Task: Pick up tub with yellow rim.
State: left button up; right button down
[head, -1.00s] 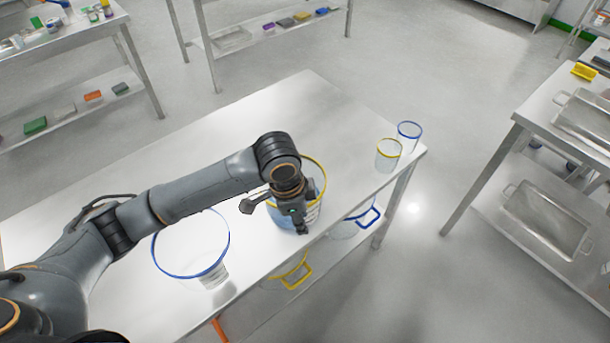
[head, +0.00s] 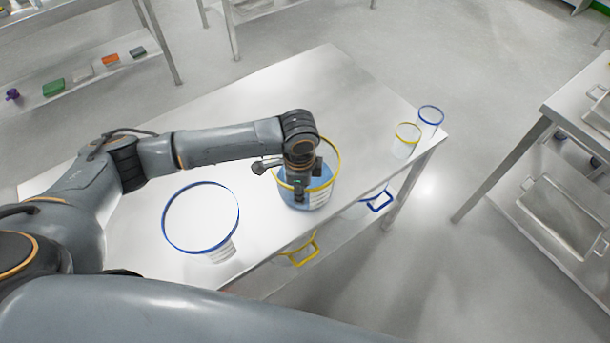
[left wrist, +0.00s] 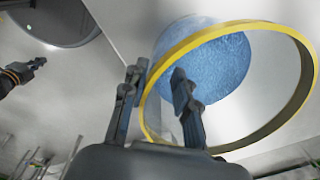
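The clear tub with the yellow rim (head: 336,172) stands upright on the steel table and holds blue contents. It also shows in the left wrist view, where its yellow rim (left wrist: 237,28) is a large ring around the blue contents. My left gripper (head: 299,196) is at the tub's near side in the head view. In the left wrist view, my left gripper (left wrist: 155,80) has its two fingers apart, with the rim's near edge passing between them. My right gripper appears small at the left edge of the left wrist view (left wrist: 36,65); its finger opening is unclear.
A larger clear tub with a blue rim (head: 165,228) stands left of it on the table (head: 300,85). Small yellow-rimmed (head: 405,148) and blue-rimmed (head: 431,121) containers stand at the right corner. The table's back is clear.

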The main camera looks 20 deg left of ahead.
aim_at(302, 208)
pick_arm(q)
jog(key=f, duration=0.3)
jog(key=f+p, duration=0.1)
jog(key=f, duration=0.1)
jog(key=shift+s+d, duration=0.2)
jog(key=shift+s, duration=0.1)
grip_shut()
